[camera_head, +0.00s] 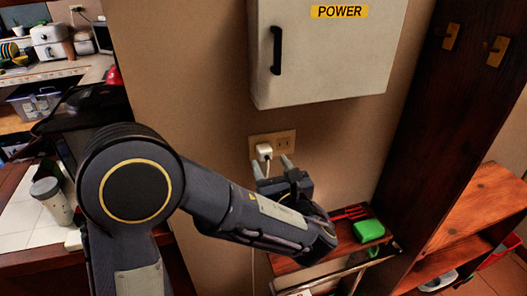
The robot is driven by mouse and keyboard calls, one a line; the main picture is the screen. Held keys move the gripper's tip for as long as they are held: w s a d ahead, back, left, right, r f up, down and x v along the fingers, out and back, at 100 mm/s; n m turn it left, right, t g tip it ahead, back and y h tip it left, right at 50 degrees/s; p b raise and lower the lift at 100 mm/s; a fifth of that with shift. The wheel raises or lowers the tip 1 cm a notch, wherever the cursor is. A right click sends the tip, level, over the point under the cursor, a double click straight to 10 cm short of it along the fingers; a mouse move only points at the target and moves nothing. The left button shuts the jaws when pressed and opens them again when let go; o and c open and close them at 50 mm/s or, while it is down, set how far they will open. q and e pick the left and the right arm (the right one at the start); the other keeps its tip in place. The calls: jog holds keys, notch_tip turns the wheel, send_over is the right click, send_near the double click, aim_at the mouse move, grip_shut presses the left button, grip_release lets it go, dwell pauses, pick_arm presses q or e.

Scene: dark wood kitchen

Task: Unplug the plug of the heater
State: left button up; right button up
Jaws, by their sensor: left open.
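A white plug (264,151) sits in the left part of the beige wall outlet (287,143). A thin pale cord hangs down the wall below it. My left arm reaches in from the left. My left gripper (273,168) is open, with its fingers pointing up at the wall just below the plug. One finger is close beside the plug; I cannot tell whether it touches. The heater cannot be made out. My right gripper is not in view.
A white power box (322,50) with a black handle hangs above the outlet. A small wooden shelf (290,266) below the outlet holds a green item (368,230) and red pieces. A dark wooden rack (428,150) stands at the right. The wall around the outlet is clear.

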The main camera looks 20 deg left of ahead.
aim_at(267, 157)
pick_arm(q)
jog(key=shift+x, duration=2.15)
grip_shut()
jog(key=shift+s+d, duration=0.1)
jog(key=shift+b+v, duration=0.35)
jog(key=shift+v, duration=2.5)
